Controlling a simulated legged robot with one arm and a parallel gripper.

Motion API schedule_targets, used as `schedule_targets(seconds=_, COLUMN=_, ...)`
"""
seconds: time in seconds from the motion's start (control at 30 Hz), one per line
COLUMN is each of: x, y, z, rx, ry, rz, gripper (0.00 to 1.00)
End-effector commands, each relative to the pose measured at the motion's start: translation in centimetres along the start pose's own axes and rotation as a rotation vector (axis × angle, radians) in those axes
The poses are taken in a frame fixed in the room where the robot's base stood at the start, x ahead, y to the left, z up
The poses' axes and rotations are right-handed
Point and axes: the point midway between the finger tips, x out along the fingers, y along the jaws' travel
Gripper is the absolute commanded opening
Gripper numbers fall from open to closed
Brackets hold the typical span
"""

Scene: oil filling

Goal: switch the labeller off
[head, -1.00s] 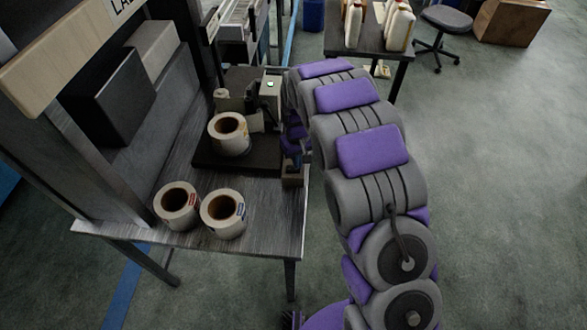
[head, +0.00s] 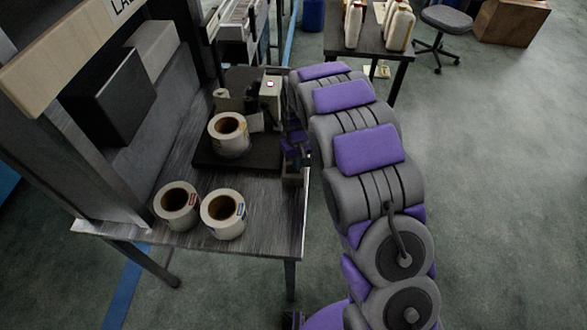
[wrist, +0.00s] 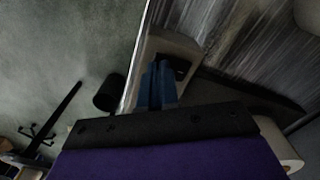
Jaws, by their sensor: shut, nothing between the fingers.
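The labeller (head: 238,150) stands on the table, with a dark base, a white label roll on it and a pale box-like unit (head: 270,88) at its back right. My gripper (head: 291,146) is at the right side of the labeller, partly hidden by my arm. In the wrist view its blue fingers (wrist: 158,84) are together and empty, pointing at or just over a pale box (wrist: 181,47) with a dark recess, by the table edge. I cannot tell whether they touch it. No switch can be made out clearly.
Two loose label rolls (head: 177,207) (head: 223,213) stand at the table's front. A small brown box (head: 293,176) is at the table's right edge. A second table (head: 372,47) with white bottles and a stool (head: 447,19) are behind. The floor at right is clear.

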Motion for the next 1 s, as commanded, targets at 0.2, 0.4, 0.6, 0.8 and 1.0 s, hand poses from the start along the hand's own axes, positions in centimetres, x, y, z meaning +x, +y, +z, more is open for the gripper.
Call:
schedule_targets(seconds=0.2, x=0.3, y=0.0, z=0.0, rx=0.0, ry=0.0, rz=0.0, gripper=0.0)
schedule_targets(seconds=0.4, x=0.5, y=0.0, z=-0.1, rx=0.0, ry=0.0, rz=0.0, gripper=0.0)
schedule_targets(seconds=0.6, x=-0.3, y=0.0, z=-0.1, rx=0.0, ry=-0.001, rz=0.0, gripper=0.0)
schedule_targets(seconds=0.8, x=-1.9, y=0.0, z=0.0, rx=0.0, ry=0.002, rz=0.0, gripper=0.0)
schedule_targets(seconds=1.0, x=-3.4, y=0.0, z=-0.1, rx=0.0, ry=0.004, rz=0.001, gripper=0.0)
